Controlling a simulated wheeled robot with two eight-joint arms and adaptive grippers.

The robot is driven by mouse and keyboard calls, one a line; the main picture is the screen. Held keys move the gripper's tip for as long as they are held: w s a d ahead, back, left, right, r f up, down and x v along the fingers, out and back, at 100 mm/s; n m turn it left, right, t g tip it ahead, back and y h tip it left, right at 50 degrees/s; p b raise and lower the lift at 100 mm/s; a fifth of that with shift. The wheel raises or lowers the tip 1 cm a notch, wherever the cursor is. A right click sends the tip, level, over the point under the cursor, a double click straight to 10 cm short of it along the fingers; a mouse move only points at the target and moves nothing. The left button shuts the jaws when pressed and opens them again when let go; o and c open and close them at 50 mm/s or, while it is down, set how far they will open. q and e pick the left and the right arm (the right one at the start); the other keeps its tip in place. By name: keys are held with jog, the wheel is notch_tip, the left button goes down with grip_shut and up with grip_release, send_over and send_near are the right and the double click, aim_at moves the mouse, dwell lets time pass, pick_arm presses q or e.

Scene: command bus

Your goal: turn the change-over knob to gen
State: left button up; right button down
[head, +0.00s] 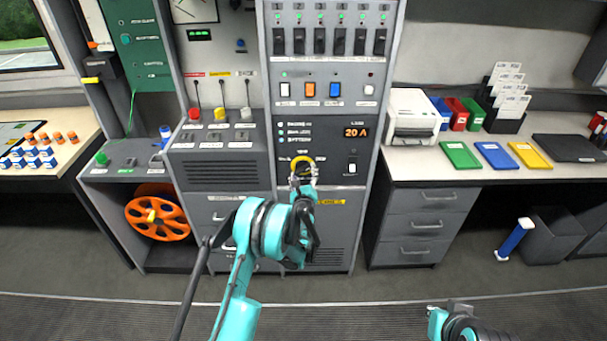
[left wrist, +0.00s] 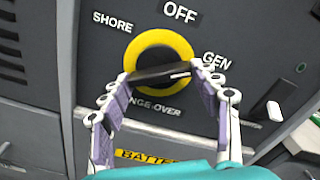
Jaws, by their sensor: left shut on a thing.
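The change-over knob, a black bar handle in a yellow ring (head: 302,161), is on the lower front of the grey middle panel. In the left wrist view the knob (left wrist: 160,73) sits among the labels SHORE, OFF and GEN. Its bar lies nearly level, and the white mark on its right end points to the right, toward the GEN side, a little below that label. My left gripper (left wrist: 164,80) is shut on the knob, one finger at each end of the bar. In the head view my left arm covers the panel below the knob. Part of my right arm (head: 455,322) shows at the bottom right; its fingers are not clear.
An orange cable reel (head: 157,217) is at left. A desk with drawers (head: 415,222) stands at right. The floor in front is clear.

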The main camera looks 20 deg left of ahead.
pick_arm(q)
jog(key=shift+m, duration=0.3)
jog(key=o, duration=1.2)
jog(key=shift+c, duration=0.2)
jog(key=shift+s, duration=0.15)
jog(key=v, duration=0.7)
jog(key=shift+s+d, duration=0.1)
jog(key=shift+s, duration=0.05)
